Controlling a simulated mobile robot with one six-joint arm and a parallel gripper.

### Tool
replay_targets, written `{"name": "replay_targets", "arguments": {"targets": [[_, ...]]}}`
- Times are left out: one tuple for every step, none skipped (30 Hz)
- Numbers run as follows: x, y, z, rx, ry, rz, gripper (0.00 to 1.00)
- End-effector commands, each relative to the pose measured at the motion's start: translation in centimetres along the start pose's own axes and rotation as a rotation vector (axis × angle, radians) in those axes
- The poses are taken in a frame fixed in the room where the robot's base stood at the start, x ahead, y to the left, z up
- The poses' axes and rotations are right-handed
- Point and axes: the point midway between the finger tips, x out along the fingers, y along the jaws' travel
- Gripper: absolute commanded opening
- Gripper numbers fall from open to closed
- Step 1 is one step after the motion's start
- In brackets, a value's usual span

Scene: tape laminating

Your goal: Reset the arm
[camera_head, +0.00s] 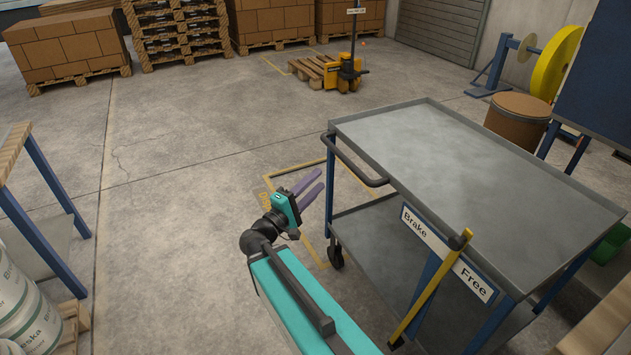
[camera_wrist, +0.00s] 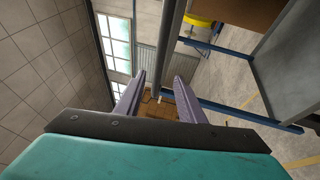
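My gripper (camera_head: 311,187) is in the middle of the head view, at the end of my teal arm, to the left of a grey metal cart (camera_head: 470,165). Its two purple fingers point up and to the right, apart from the cart. In the wrist view my gripper (camera_wrist: 158,92) shows both fingers spread with a gap between them and nothing held. The cart's top is bare. A yellow lever (camera_head: 432,285) stands tilted at its side, by a sign (camera_head: 445,250) reading Brake and Free.
A workbench (camera_head: 40,165) with blue legs and white buckets (camera_head: 22,305) stand at the left. Stacked boxes (camera_head: 65,45), pallets (camera_head: 178,25) and a yellow pallet jack (camera_head: 345,75) are at the back. A brown drum (camera_head: 517,120) is behind the cart. The floor at left centre is clear.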

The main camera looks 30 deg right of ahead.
Motion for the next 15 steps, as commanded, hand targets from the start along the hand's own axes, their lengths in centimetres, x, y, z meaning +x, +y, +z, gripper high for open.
{"name": "replay_targets", "arguments": {"targets": [[-0.01, -0.02, 0.0, 0.0, 0.0, 0.0, 0.36], [-0.01, -0.02, 0.0, 0.0, 0.0, 0.0, 0.36], [-0.01, -0.03, 0.0, 0.0, 0.0, 0.0, 0.36], [-0.01, -0.02, 0.0, 0.0, 0.0, 0.0, 0.36], [-0.01, -0.02, 0.0, 0.0, 0.0, 0.0, 0.36], [0.0, -0.02, -0.01, 0.0, 0.0, 0.0, 0.36], [0.0, -0.02, -0.01, 0.0, 0.0, 0.0, 0.36], [0.01, -0.03, -0.01, 0.0, 0.0, 0.0, 0.36], [0.03, -0.04, -0.01, 0.0, 0.0, 0.0, 0.36], [0.05, -0.05, -0.01, 0.0, 0.0, 0.0, 0.36], [0.08, -0.06, -0.01, 0.0, 0.0, 0.0, 0.36], [0.13, -0.08, -0.01, 0.0, 0.0, 0.0, 0.36], [0.18, -0.09, -0.02, 0.0, -0.001, 0.0, 0.36], [0.24, -0.11, -0.02, 0.0, -0.001, 0.0, 0.36], [0.34, -0.14, -0.03, 0.0, -0.001, 0.0, 0.36]]}}
